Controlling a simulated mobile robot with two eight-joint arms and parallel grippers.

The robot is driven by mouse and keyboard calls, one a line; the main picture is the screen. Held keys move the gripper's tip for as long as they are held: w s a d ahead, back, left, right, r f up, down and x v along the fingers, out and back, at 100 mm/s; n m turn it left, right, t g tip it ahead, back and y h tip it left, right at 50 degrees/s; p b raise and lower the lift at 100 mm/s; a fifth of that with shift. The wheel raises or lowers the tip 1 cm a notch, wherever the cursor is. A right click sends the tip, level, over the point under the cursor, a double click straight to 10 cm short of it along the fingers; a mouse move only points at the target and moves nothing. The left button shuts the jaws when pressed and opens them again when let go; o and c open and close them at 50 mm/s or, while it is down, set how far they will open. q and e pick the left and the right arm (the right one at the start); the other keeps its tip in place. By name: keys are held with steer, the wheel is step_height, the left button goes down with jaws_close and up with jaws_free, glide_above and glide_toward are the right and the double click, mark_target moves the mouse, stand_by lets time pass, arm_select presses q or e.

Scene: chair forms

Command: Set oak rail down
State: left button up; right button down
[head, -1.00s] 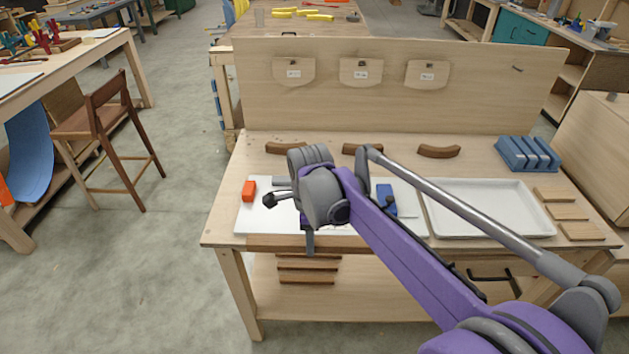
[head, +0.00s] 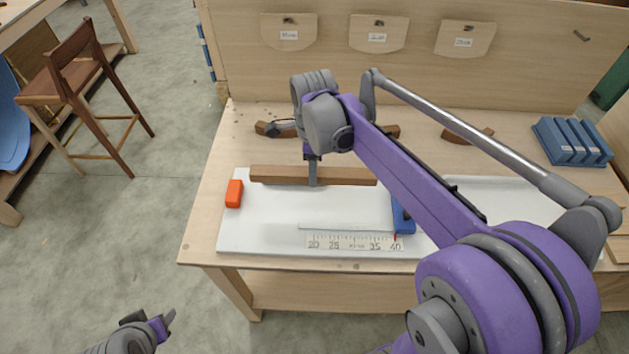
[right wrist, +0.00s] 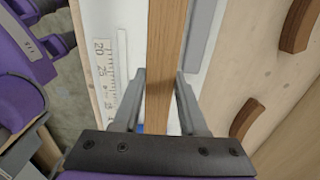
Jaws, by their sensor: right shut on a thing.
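The oak rail (head: 345,176) is a long brown bar. It lies across the back part of the white measuring board (head: 270,215), level from left to right. My right gripper (head: 312,178) is shut on it left of its middle, fingers pointing down. In the right wrist view the rail (right wrist: 168,40) runs between the two fingers (right wrist: 161,78). I cannot tell whether it touches the board or hangs just above. My left gripper (head: 162,326) is low at the left, away from the table, and its opening is unclear.
An orange block (head: 234,194) stands at the board's left edge, a blue block (head: 402,216) at its right, partly behind my arm. A printed scale (head: 355,242) lies in front. Curved brown pieces (head: 466,134) lie behind. A blue slotted rack (head: 572,141) stands back right.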

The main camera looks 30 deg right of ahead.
steer(key=shift+w+d, duration=0.15)
steer(key=shift+w, duration=0.05)
glide_above(314, 200)
step_height(314, 200, down, 5)
steer(key=shift+s, duration=0.1)
steer(key=shift+f, duration=2.4)
steer(key=shift+f+b, duration=0.1)
steer(key=shift+b, duration=0.2)
steer(key=c, duration=0.9)
jaws_free()
steer(key=shift+f, duration=0.15)
steer(key=o, duration=0.5)
steer(key=shift+c, duration=0.2)
